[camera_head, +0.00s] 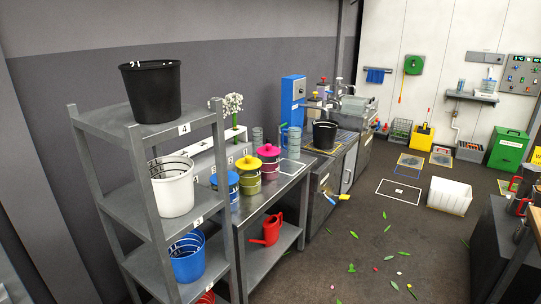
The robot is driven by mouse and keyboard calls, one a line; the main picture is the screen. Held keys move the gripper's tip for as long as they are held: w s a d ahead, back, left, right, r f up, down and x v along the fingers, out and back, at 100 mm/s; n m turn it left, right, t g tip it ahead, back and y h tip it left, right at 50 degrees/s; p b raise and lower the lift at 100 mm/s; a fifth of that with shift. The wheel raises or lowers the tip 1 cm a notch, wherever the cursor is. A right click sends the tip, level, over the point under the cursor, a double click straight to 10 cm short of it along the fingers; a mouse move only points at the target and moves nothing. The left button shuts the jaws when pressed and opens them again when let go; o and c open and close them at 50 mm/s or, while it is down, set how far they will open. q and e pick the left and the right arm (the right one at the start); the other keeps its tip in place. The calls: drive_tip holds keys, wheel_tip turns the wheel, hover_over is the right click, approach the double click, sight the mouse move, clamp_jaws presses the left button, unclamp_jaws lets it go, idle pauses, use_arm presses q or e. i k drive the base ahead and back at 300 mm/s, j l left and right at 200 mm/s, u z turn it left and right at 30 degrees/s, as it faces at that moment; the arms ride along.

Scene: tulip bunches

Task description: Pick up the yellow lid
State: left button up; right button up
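The yellow lid (248,163) has a small knob and sits on top of a round canister (250,184) on the metal workbench (262,202). It is the middle one of three lidded canisters in a row. The pink lid (268,150) is on the canister behind it to the right. The blue lid (231,178) is on the canister in front of it to the left, partly hidden by the shelf post. Neither of my grippers is in view.
A metal rack (137,145) with black, white and blue buckets stands at the left, before the bench. A red watering can (268,230) is on the bench's lower shelf. A white crate (449,196) stands on the floor, where leaves are scattered. A dark table is at the right edge.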

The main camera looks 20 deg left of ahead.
sight(248, 162)
drive_tip(key=i+u, duration=0.15)
drive_tip(key=i, duration=0.35)
drive_tip(key=i+l+u, duration=0.15)
drive_tip(key=i, duration=0.35)
